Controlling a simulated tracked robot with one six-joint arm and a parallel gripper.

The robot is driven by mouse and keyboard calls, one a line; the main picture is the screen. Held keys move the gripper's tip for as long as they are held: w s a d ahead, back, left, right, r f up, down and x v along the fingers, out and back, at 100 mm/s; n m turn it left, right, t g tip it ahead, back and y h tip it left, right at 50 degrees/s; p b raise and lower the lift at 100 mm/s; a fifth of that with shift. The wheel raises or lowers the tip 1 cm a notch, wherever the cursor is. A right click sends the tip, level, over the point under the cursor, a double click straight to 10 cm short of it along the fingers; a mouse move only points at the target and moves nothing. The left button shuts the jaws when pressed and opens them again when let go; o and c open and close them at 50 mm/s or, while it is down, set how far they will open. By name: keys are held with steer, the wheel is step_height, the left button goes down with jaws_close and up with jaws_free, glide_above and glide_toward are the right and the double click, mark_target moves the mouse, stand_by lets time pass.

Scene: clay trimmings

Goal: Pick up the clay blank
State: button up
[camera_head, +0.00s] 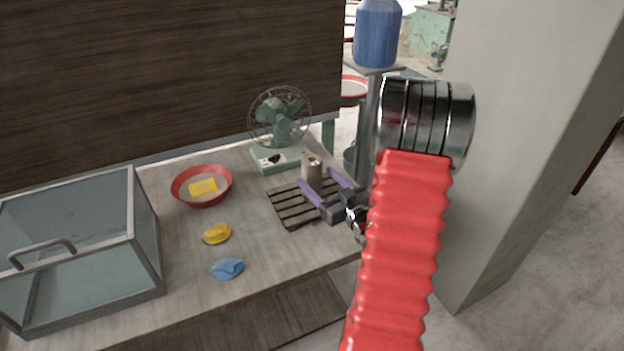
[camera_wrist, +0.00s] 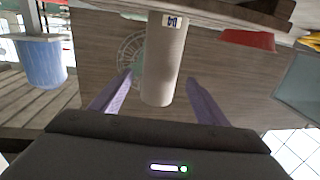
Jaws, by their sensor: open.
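In the wrist view the clay blank (camera_wrist: 163,62) appears between the spread fingers (camera_wrist: 158,82) of my gripper, with gaps showing on both sides. The wrist picture appears upside down. Whether the fingertips reach past the blank is hard to tell.
A green fan (camera_head: 281,122) stands just behind the rack. A red bowl (camera_head: 203,203) with a yellow block (camera_head: 203,187), a yellow lump (camera_head: 217,234) and a blue cloth-like piece (camera_head: 228,268) lie to the left. A glass case (camera_head: 98,212) fills the far left. A pillar (camera_head: 520,130) rises at right.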

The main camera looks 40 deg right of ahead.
mark_target(311, 159)
steer(key=shift+w+d, duration=0.25)
steer(key=shift+w, duration=0.9)
steer(key=shift+w+d, duration=0.2)
steer(key=shift+w, duration=0.95)
steer(key=shift+c, duration=0.5)
jaws_close()
steer(key=shift+r, duration=0.15)
steer(key=shift+r, duration=4.9)
